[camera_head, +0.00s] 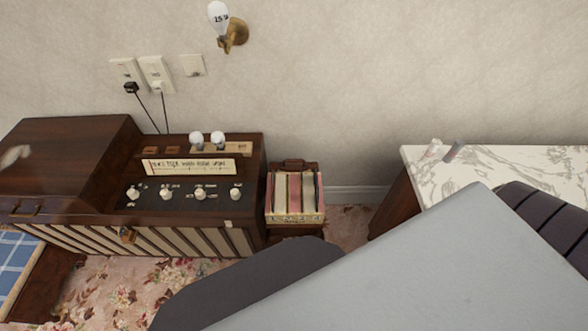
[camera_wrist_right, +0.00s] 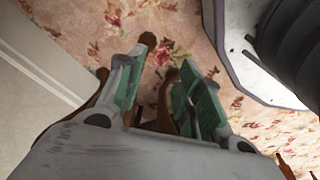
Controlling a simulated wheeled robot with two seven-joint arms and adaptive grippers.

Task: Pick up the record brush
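I cannot pick out a record brush with certainty in either view. Two small items, one whitish (camera_head: 431,150) and one grey (camera_head: 454,151), lie near the back left edge of the marble-topped table (camera_head: 470,172); they are too small to identify. My right gripper (camera_wrist_right: 160,88) shows in the right wrist view above the flowered carpet, its green-padded fingers apart. Brown wooden pieces (camera_wrist_right: 148,42) show between and beyond the fingers; nothing is clearly gripped. My left gripper is not in view. A large grey part of my own body covers the lower right of the head view.
A wooden record console (camera_head: 75,160) with knobs and two bulbs stands at left against the wall. A small rack of records (camera_head: 294,195) stands beside it. A wall lamp (camera_head: 230,35) and sockets (camera_head: 155,72) are above. Flowered carpet (camera_head: 120,290) lies in front.

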